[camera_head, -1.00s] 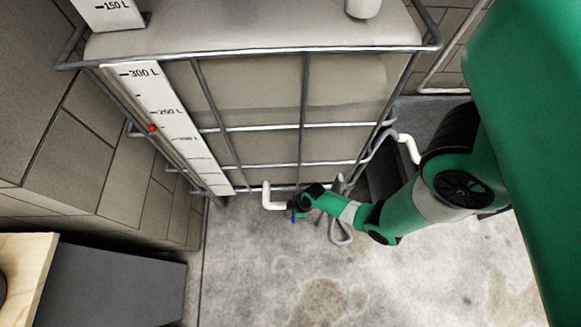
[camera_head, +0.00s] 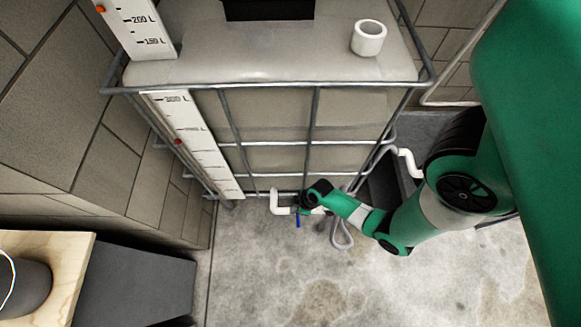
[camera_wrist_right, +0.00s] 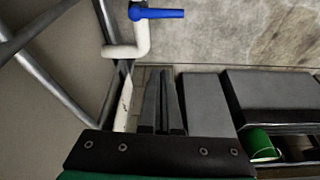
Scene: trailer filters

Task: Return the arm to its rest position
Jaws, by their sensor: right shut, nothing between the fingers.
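My right arm, green with black joints, reaches from the right in the head view to the lower front of the caged tank (camera_head: 265,115). Its gripper (camera_head: 306,209) is small and partly hidden there, close to a white outlet pipe (camera_head: 279,209) with a blue valve handle (camera_head: 298,221). In the right wrist view the gripper's two dark fingers (camera_wrist_right: 161,88) are together, with nothing held between them. The blue handle (camera_wrist_right: 158,14) and white pipe (camera_wrist_right: 128,50) lie beyond the fingertips, apart from them in the picture. My left gripper is not in view.
A white ring (camera_head: 369,38) sits on the tank top. A litre scale (camera_head: 195,140) with a red marker runs down its front. A dark box (camera_head: 135,285) and wooden surface (camera_head: 75,262) are at lower left. Concrete floor (camera_head: 400,290) is open in front. A green container (camera_wrist_right: 261,143) stands right of the gripper.

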